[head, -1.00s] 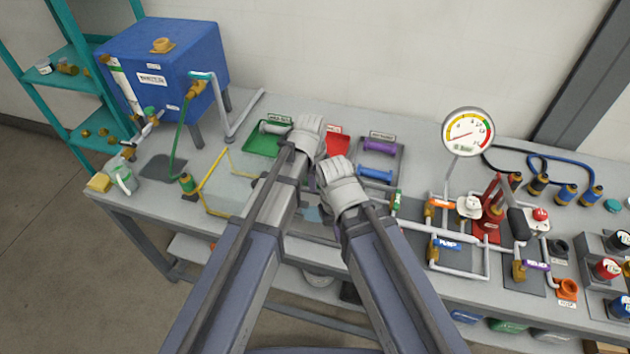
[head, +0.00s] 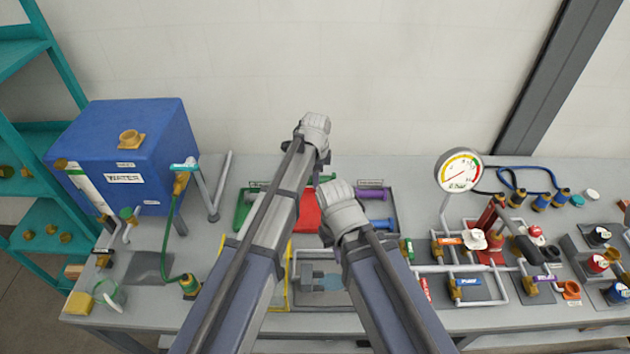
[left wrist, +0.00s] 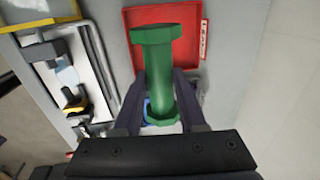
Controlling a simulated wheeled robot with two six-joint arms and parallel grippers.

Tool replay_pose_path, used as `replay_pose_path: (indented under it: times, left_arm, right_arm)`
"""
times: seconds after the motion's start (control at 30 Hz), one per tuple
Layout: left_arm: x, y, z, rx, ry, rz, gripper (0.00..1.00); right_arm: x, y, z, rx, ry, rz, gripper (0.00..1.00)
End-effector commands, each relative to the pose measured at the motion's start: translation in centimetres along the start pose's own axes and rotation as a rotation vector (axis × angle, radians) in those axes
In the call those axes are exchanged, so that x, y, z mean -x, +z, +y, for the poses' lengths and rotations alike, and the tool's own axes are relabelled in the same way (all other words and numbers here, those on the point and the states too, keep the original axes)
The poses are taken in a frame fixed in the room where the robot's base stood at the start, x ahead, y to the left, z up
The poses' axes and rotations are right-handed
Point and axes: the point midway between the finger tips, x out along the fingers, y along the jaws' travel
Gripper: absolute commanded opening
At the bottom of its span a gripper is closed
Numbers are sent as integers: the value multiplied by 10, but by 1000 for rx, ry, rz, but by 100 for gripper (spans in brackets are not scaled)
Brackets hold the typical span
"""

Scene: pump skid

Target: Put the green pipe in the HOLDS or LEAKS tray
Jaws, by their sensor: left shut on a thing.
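My left gripper (left wrist: 160,110) is shut on the green pipe (left wrist: 160,75) in the left wrist view. The pipe has a wide flange at each end. It is held over the red tray (left wrist: 187,62), whose visible floor looks bare; the label beside it is too small to read.
A grey tray (head: 394,207) right of the red one holds a purple pipe (head: 370,194) and a blue pipe (head: 380,223). A blue water tank (head: 130,150) stands at left. A gauge (head: 459,171) and red pump (head: 490,220) with pipework stand at right.

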Motion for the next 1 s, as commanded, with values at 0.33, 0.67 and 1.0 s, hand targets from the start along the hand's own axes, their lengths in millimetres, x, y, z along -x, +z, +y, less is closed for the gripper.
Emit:
replay_pose_path:
  times: [0.33,0.67,1.0]
  left_arm:
    - [-6,0,1,1,0,0,0]
    - [-35,0,5,1,0,0,0]
    - [-72,0,11,1,0,0,0]
  right_arm:
    - [-6,0,0,1,0,0,0]
    - [-35,-2,-3,7,1,0,0]
    - [-73,-4,-7,10,2,0,0]
